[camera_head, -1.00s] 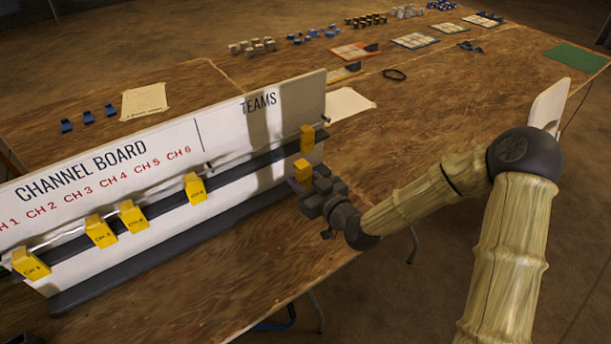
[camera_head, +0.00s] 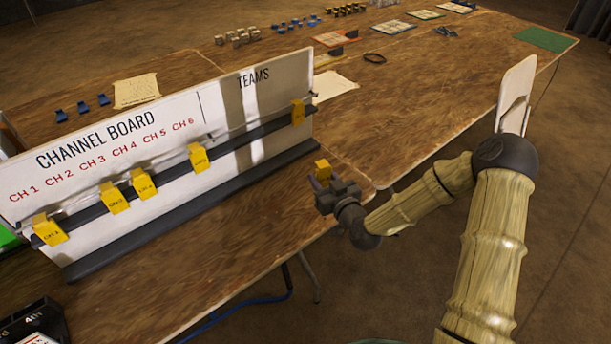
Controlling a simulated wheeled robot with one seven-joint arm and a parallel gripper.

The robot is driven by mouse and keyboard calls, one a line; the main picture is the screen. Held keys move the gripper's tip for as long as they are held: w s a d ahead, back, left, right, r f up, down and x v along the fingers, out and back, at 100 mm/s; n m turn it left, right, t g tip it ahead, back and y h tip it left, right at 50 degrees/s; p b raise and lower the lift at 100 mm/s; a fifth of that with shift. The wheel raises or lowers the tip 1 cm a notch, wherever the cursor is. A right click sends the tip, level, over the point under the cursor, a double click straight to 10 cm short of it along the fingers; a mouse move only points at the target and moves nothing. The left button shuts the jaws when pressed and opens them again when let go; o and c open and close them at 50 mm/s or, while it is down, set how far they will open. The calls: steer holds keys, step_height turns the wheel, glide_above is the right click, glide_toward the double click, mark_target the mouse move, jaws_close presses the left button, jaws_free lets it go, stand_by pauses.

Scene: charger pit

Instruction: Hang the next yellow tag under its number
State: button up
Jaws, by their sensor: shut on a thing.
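The white channel board (camera_head: 185,190) stands on the wooden table, with red labels CH 1 to CH 6 (camera_head: 105,162) on its left part and TEAMS on its right. Several yellow tags hang on its dark rail: one at the far left (camera_head: 48,230), a close pair (camera_head: 114,198) left of the middle, one near the middle (camera_head: 199,158) and one at the right end (camera_head: 298,112). Their numbers are too small to read surely. My gripper (camera_head: 325,183) is shut on another yellow tag (camera_head: 322,169), apart from the board, in front of its right end.
Blue clips (camera_head: 82,106) and a paper sheet (camera_head: 136,90) lie behind the board. Grey blocks (camera_head: 238,37), coloured cards (camera_head: 335,39) and a black ring (camera_head: 374,58) lie farther back. A dark box (camera_head: 35,325) is at the lower left. The table's front edge runs below my gripper.

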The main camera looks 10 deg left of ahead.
steer(key=d+f+m+t+h, duration=0.1)
steer(key=d+f+m+h, duration=0.2)
steer(key=d+f+h, duration=0.2)
steer(key=d+f+m+t+h, duration=0.2)
steer(key=d+f+m+h, duration=0.1)
steer(key=d+f, duration=0.9)
steer(key=d+h, duration=0.1)
steer(key=d, duration=0.4)
steer(key=shift+d+m+h, duration=0.15)
steer(key=shift+m+h, duration=0.25)
steer(key=shift+w+d, duration=0.1)
